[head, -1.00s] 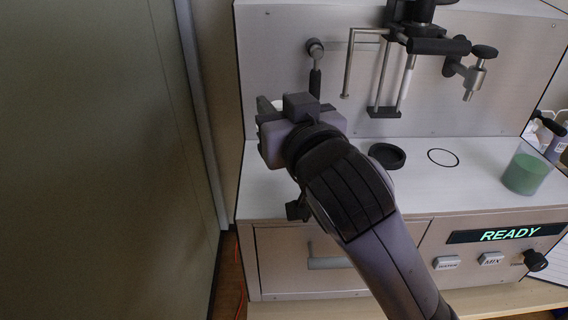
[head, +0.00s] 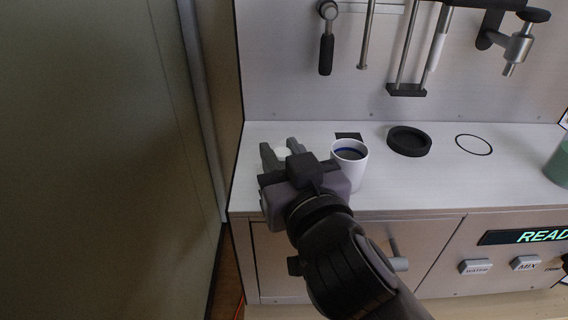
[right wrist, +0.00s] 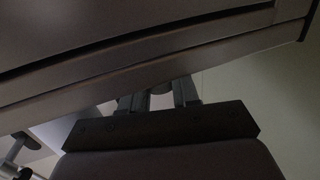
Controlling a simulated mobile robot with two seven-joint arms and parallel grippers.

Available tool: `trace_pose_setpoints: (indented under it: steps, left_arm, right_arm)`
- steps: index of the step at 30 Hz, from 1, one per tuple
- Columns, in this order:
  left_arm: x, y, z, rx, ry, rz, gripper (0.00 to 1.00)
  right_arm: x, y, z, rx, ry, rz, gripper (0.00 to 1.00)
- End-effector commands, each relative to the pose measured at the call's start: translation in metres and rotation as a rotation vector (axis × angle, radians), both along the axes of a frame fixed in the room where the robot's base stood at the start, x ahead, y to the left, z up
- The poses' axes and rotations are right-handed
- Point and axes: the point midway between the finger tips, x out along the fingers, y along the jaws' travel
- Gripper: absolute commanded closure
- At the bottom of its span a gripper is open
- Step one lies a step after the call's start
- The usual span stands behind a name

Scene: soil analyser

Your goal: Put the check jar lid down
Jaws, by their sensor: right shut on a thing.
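The check jar lid (head: 283,151) is a small white piece, mostly hidden between the fingers of my right gripper (head: 281,146). The gripper is shut on it over the left part of the analyser's white deck. I cannot tell whether the lid touches the deck. In the right wrist view the fingers (right wrist: 160,96) are dim, with a small part of something between them. A white open jar (head: 349,172) with dark contents and a blue inner line stands upright just right of the gripper. My left gripper is not in view.
A black round holder (head: 409,142) and a thin black ring mark (head: 474,145) lie right of the jar. A dark patch (head: 348,136) shows behind the jar. A green container (head: 560,165) stands at the right edge.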

Motion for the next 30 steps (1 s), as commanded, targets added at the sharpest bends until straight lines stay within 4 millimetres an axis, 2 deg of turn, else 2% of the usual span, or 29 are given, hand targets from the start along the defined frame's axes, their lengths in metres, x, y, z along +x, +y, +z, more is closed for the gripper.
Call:
trace_pose_setpoints:
  steps: [12,13,15,30]
  left_arm:
    - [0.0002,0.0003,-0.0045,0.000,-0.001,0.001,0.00]
    - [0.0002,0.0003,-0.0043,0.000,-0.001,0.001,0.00]
    - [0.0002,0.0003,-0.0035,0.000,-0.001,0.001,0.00]
    - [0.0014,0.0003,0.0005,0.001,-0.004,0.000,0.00]
  right_arm:
    - [-0.0015,0.0003,-0.0061,0.001,0.001,0.000,1.00]
    - [-0.0015,0.0003,-0.0060,0.001,0.001,0.000,0.67]
    - [-0.0014,0.0003,-0.0050,0.000,0.001,0.000,0.44]
    - [0.0003,-0.0002,-0.0010,0.000,0.000,0.000,0.44]
